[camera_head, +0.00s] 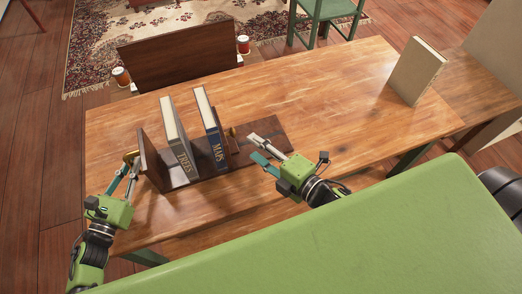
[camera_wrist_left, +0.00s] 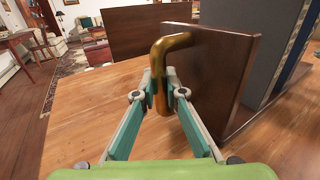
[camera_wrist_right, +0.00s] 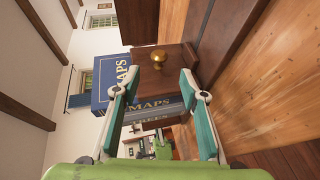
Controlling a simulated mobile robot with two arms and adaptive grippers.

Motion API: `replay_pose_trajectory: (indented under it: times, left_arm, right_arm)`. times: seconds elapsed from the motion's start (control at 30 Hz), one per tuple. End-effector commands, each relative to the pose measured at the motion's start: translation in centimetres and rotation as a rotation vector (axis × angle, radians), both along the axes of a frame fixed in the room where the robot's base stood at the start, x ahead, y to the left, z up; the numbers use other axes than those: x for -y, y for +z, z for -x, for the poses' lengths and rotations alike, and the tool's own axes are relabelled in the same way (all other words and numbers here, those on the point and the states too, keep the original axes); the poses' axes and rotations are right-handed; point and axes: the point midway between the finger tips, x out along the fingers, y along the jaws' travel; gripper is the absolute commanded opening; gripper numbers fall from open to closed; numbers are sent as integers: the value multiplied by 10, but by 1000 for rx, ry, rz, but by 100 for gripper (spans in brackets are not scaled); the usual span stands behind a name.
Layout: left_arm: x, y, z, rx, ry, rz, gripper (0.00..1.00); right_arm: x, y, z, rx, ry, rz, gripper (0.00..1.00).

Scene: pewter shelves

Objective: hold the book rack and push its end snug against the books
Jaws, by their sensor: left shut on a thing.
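The dark wooden book rack (camera_head: 262,130) lies on the table. Its left end panel (camera_wrist_left: 208,75) has a bent brass handle (camera_wrist_left: 163,75). My left gripper (camera_head: 129,165) is shut on this handle; its fingers also show in the left wrist view (camera_wrist_left: 161,82). The grey TREES book (camera_head: 181,140) and the blue MAPS book (camera_head: 213,130) stand in the rack with a gap between them. The end (camera_wrist_right: 172,78) right of MAPS has a brass knob (camera_wrist_right: 159,57). My right gripper (camera_head: 259,147) is open, fingers apart, facing this knob without visible contact.
A cream book (camera_head: 416,72) stands alone at the table's right. The wooden table (camera_head: 320,100) is clear between it and the rack. A dark wooden board (camera_head: 180,55) stands behind the table's far left edge. A green surface (camera_head: 330,240) fills the near right.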

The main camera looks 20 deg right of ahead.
Motion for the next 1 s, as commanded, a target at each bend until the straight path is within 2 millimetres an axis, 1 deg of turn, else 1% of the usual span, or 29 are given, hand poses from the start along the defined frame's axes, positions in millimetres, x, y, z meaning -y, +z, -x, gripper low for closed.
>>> replay_pose_trajectory:
  times: [0.03, 0.13, 0.47, 0.5, 0.57, 0.6, 0.63, 0.77, 1.0]
  left_arm:
    - [0, 0, 0, -1, 0, -1, 0]
    - [0, 0, 0, -1, 0, -1, 0]
    - [0, 0, 0, 0, 0, 0, 0]
    - [0, 0, 0, 0, 0, 0, 0]
    - [0, 0, 0, 0, 0, 0, 0]
    - [0, 0, 0, 0, 0, 0, 0]
    - [0, 0, 0, 0, 0, 0, 0]
    - [0, 0, 0, 0, 0, 0, 0]
    - [0, 0, 0, 0, 0, 0, 0]
  right_arm:
    - [2, 1, 4, -2, -1, 1, 39]
    - [4, 2, 9, -1, 0, 1, 39]
    - [5, 3, 11, 0, 0, 1, 39]
    - [5, 3, 11, 0, 0, 0, 29]
    - [5, 3, 11, -3, 0, -7, 13]
    - [4, 2, 10, -6, 0, -19, 3]
    - [4, 2, 10, -12, 0, -33, 0]
    - [3, -3, 10, -60, -3, -154, 0]
    - [3, -17, 8, -235, -19, -545, 0]
